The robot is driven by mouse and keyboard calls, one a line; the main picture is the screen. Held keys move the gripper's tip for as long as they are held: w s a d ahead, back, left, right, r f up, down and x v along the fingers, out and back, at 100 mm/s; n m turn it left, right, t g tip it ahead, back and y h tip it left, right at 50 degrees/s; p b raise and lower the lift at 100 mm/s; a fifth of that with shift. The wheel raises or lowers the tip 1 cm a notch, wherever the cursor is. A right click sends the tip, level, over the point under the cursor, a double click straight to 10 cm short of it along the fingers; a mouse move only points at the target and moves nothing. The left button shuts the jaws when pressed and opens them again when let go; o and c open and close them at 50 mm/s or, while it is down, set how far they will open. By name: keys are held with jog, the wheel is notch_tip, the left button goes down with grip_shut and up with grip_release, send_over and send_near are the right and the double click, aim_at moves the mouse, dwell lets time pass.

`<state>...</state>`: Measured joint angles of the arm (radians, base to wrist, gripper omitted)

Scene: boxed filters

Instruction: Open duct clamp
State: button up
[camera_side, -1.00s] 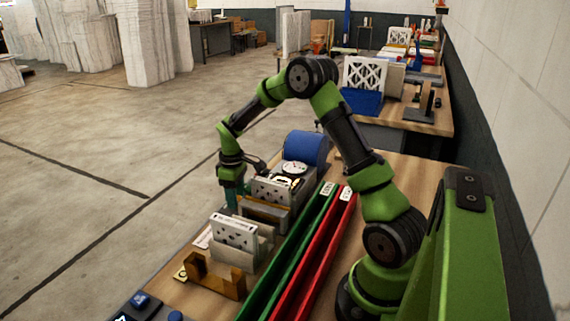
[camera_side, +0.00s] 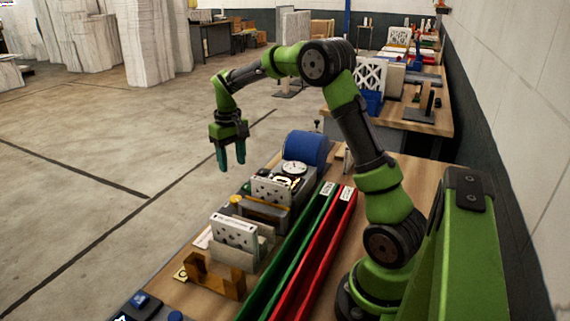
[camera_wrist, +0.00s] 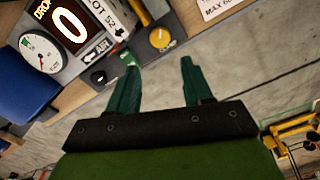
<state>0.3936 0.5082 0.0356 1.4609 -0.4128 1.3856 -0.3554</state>
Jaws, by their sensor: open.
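A yellow round knob (camera_wrist: 160,37) with a partly legible label, apparently reading "CLAMP", sits on the bench's fixture in the wrist view. It also shows small in the side view (camera_side: 236,199). My gripper (camera_side: 232,168) is raised above the bench's left edge, clear of the knob, fingers pointing down. In the wrist view my gripper (camera_wrist: 159,66) is open and empty, with the knob beyond the gap between the fingertips. The clamp's mechanism cannot be made out.
A dial gauge (camera_wrist: 40,52) and a display reading 0 (camera_wrist: 70,24) are beside the knob. A filter panel (camera_side: 234,232) stands in a holder nearer the camera. Green (camera_side: 287,254) and red (camera_side: 316,256) troughs run along the bench. Open floor lies to the left.

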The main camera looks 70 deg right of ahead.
notch_tip(320, 180, up, 5)
jog(key=s+a+r+t, duration=0.1)
jog(key=s+a+t, duration=0.1)
jog(key=s+a, duration=0.6)
jog(key=s+a+r+t+y, duration=0.1)
jog(key=s+a+r+t, duration=0.1)
jog(key=s+a, duration=0.6)
jog(key=shift+s+a+m+t, duration=0.2)
jog(key=shift+a+m+t, duration=0.1)
jog(key=shift+a+t, duration=0.4)
jog(key=shift+d+r, duration=0.1)
jog(key=shift+n+t+y, duration=0.5)
jog(key=shift+n+t, duration=0.1)
jog(key=shift+t, duration=0.3)
jog(key=s+a, duration=0.1)
jog(key=s, duration=0.1)
jog(key=s+a+r, duration=0.1)
jog(key=s+a, duration=0.1)
jog(key=shift+r, duration=0.2)
